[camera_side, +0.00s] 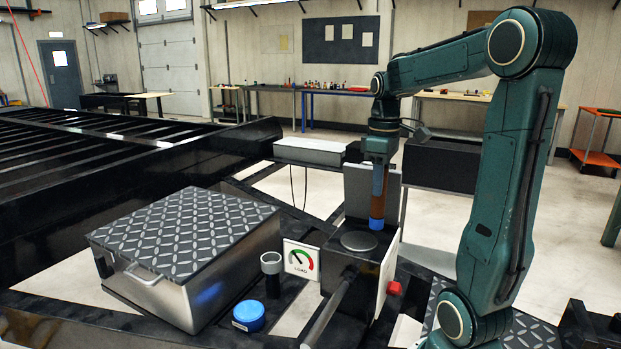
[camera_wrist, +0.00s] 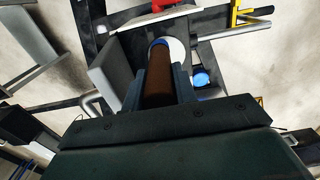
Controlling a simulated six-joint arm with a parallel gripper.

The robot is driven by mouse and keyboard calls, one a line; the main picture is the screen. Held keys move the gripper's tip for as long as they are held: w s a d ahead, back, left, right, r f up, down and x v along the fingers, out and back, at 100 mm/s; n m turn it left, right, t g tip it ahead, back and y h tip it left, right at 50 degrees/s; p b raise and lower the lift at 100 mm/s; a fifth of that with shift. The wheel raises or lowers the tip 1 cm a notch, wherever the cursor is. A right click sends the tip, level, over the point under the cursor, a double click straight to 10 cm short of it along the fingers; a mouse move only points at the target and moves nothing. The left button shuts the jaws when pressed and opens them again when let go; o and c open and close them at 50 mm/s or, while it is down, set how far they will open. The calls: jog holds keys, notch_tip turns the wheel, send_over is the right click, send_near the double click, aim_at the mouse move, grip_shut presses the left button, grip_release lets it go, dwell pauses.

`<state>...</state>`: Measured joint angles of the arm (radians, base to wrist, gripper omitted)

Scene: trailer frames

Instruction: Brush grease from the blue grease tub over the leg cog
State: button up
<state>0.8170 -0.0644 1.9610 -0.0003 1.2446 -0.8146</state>
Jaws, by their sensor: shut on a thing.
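My gripper (camera_side: 378,162) is shut on a brush with a brown handle (camera_side: 377,184) and a blue lower end (camera_side: 377,222). The brush points down, upright, its lower end just above or at a grey round plate (camera_side: 357,241) on a black box; I cannot tell if they touch. Whether this plate is the leg cog is unclear. In the wrist view the brown handle (camera_wrist: 158,86) lies between the fingers (camera_wrist: 162,78), with the plate (camera_wrist: 177,49) behind its tip. The blue grease tub (camera_side: 248,316) sits closed-looking at the front left; it also shows in the wrist view (camera_wrist: 201,78).
A metal toolbox (camera_side: 180,255) with a tread-plate lid stands left. A small black holder with a grey rim (camera_side: 271,265) and a load gauge (camera_side: 301,260) stand between it and the box. A grey upright block (camera_side: 357,190) rises behind the plate; a red knob (camera_side: 394,288) juts right.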

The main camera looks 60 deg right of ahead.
jog(key=shift+f, duration=1.45)
jog(key=shift+f, duration=0.65)
dwell(0.3)
jog(key=shift+w+f, duration=0.1)
jog(key=shift+w, duration=1.15)
jog(key=shift+c, duration=0.5)
jog(key=shift+w, duration=0.15)
jog(key=shift+w+f, duration=0.1)
jog(key=shift+w, duration=1)
jog(key=shift+w, duration=0.15)
jog(key=shift+w, duration=1.05)
